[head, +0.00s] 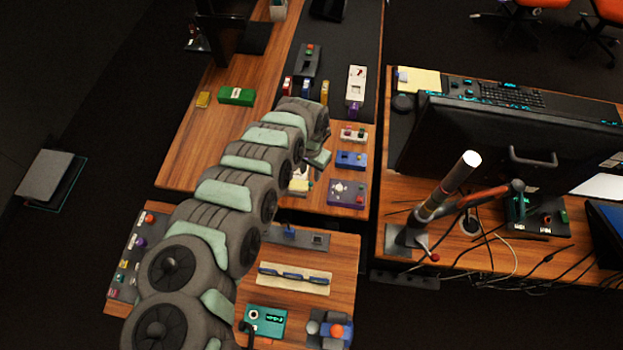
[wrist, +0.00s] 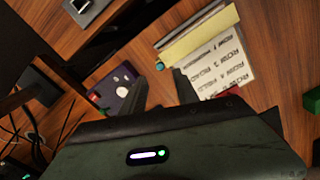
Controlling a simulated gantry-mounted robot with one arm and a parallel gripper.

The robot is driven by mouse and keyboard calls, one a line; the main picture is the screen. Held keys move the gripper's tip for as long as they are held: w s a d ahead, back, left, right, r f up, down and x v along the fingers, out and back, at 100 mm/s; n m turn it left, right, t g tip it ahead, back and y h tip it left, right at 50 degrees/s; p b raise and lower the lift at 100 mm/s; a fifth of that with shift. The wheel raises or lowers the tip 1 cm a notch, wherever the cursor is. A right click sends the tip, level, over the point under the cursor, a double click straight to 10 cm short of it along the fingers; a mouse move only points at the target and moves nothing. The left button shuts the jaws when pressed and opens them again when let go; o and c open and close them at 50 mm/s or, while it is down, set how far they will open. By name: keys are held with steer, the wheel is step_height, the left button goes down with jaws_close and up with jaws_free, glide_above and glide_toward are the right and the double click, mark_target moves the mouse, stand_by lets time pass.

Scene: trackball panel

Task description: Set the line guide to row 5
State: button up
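A white sheet (wrist: 222,62) with printed rows lies on the wooden desk in the wrist view; words like "ROW" and "ROAD" show, some hard to read. A pale yellow bar (wrist: 199,35), which looks like the line guide, lies across the sheet's upper end with a small teal knob (wrist: 161,63) at its left end. In the head view the sheet and yellow bar (head: 301,186) are partly hidden by my arm. My gripper (wrist: 162,86) has its two fingers apart with nothing seen between them. It is near the knob and sheet; contact cannot be told. It also shows in the head view (head: 319,160).
A purple panel with a white ball (head: 346,193) stands right of the sheet, with a blue box (head: 351,160) behind it. A green box (head: 237,95) stands at the back left. A monitor (head: 500,140) and a lamp-like arm (head: 445,190) occupy the right desk.

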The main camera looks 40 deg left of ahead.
mark_target(311, 183)
steer(key=shift+f+b, duration=0.8)
steer(key=shift+f, duration=2.4)
steer(key=shift+c, duration=0.6)
jaws_close()
